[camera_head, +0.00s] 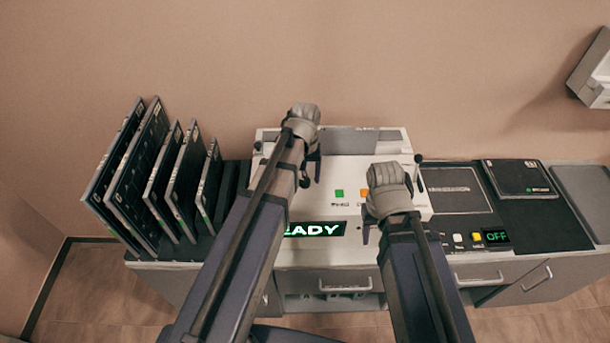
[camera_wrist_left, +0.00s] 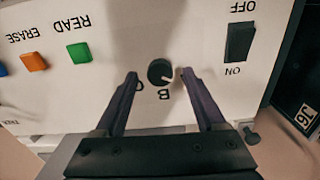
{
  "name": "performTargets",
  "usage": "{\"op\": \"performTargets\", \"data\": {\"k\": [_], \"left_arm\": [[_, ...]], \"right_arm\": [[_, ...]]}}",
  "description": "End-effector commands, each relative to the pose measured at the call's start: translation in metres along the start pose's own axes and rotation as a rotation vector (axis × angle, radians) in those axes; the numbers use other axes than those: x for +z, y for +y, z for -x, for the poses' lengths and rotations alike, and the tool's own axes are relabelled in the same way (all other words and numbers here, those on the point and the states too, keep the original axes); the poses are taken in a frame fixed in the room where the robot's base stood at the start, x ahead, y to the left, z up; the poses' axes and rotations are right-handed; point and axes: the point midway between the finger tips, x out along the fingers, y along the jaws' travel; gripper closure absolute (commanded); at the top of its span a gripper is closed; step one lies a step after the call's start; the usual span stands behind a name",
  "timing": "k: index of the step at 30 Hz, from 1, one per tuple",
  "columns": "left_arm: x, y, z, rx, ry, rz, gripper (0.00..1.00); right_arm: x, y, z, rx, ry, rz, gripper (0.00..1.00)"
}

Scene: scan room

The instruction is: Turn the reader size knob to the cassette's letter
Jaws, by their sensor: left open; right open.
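The size knob (camera_wrist_left: 160,72) is a small round black knob on the reader's white panel. In the left wrist view it sits between the open fingers of my left gripper (camera_wrist_left: 159,77), with a gap on each side. Its pale pointer mark faces the lower right of that view. An upside-down letter B is printed beside it; another letter is partly covered by the left finger. In the head view my left gripper (camera_head: 309,172) is over the left part of the reader (camera_head: 350,170). My right gripper (camera_head: 386,226) is open and empty at the reader's front right.
A rack at the left holds several dark cassettes (camera_head: 135,175). Another dark cassette (camera_head: 520,178) lies flat on the right counter; its letter is too small to read. Near the knob are a green READ button (camera_wrist_left: 79,53), an orange ERASE button (camera_wrist_left: 34,62) and a black switch (camera_wrist_left: 239,42).

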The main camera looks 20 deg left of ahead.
Motion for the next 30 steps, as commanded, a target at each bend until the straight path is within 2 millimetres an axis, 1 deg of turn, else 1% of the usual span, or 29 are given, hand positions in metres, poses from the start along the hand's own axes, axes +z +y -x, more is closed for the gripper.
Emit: {"op": "performTargets", "data": {"k": [1, 9, 12, 15, 19, 27, 29, 30], "left_arm": [[0.000, 0.000, 0.009, 0.000, 0.000, 0.000, 0.28], [0.000, 0.000, 0.045, 0.000, 0.000, 0.000, 0.28], [0.000, 0.000, 0.058, 0.000, 0.000, 0.000, 0.28], [0.000, 0.000, 0.066, 0.000, 0.000, 0.000, 0.28], [0.000, 0.000, 0.070, 0.000, 0.000, 0.000, 0.28], [0.001, 0.000, 0.069, 0.000, 0.000, 0.000, 0.28], [0.006, 0.003, 0.065, -0.002, -0.001, -0.015, 0.28], [0.015, 0.008, 0.061, -0.006, -0.003, -0.040, 0.28]], "right_arm": [[0.001, 0.001, 0.009, 0.000, 0.000, 0.000, 0.47], [0.003, 0.004, 0.044, 0.000, 0.000, 0.002, 0.47], [0.003, 0.005, 0.057, 0.000, 0.000, 0.001, 0.47], [0.004, 0.006, 0.066, -0.001, 0.000, -0.002, 0.47], [0.004, 0.006, 0.070, -0.001, 0.000, -0.004, 0.47], [0.004, 0.006, 0.068, -0.001, 0.000, -0.004, 0.47], [0.004, 0.006, 0.065, -0.001, 0.000, -0.004, 0.47], [0.004, 0.006, 0.060, -0.001, 0.000, -0.004, 0.47]]}}
